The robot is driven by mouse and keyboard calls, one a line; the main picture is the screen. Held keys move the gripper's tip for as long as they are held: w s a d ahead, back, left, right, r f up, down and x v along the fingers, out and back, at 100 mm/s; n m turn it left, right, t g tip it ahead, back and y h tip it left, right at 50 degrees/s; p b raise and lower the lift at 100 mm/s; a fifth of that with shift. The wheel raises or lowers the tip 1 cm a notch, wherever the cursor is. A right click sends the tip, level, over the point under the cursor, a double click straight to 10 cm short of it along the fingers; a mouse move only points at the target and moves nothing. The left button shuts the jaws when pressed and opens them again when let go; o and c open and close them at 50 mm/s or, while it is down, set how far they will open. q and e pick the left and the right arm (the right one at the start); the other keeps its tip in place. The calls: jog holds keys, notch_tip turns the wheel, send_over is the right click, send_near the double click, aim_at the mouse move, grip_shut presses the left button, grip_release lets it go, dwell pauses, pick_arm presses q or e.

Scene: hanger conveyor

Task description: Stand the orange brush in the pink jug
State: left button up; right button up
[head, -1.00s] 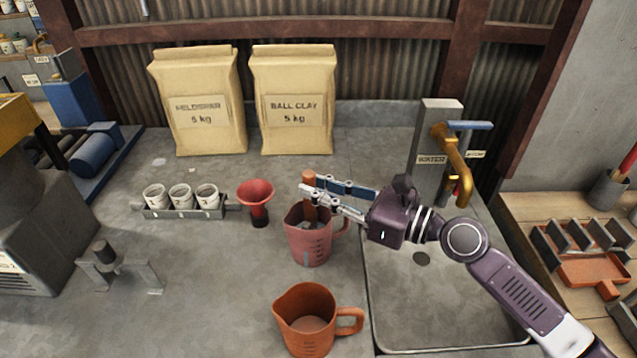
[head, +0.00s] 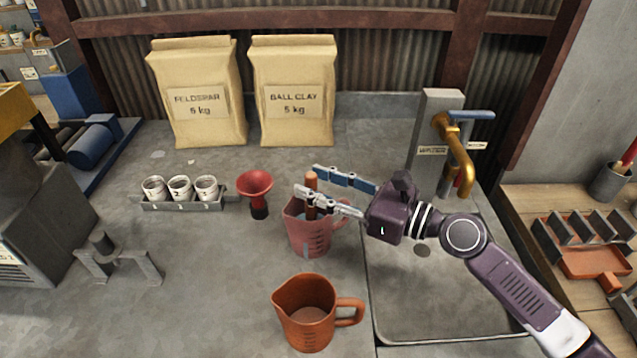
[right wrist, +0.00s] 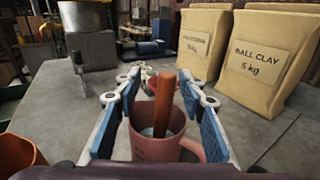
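The orange brush (head: 311,181) stands in the pink jug (head: 311,241), its handle sticking up above the rim; its lower end is hidden inside. My right gripper (head: 308,181) is open around the upper handle, with one finger on each side. In the right wrist view the brush handle (right wrist: 164,104) shows between the spread blue-padded fingers (right wrist: 160,90), with a gap on both sides. The pink jug (right wrist: 160,149) is below and beyond the fingers there. My left gripper is not in view.
An orange jug (head: 306,328) stands in front of the pink one. A red funnel (head: 256,184) and a rack of white cups (head: 181,204) are to the left. The sink (head: 440,310) and brass tap (head: 461,160) are right. Two clay bags (head: 291,95) stand behind.

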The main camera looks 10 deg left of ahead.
jog(key=shift+d, duration=0.1)
jog(key=shift+s+d, duration=0.1)
jog(key=shift+d, duration=0.15)
jog(key=v, duration=1.1)
jog(key=shift+d, duration=0.1)
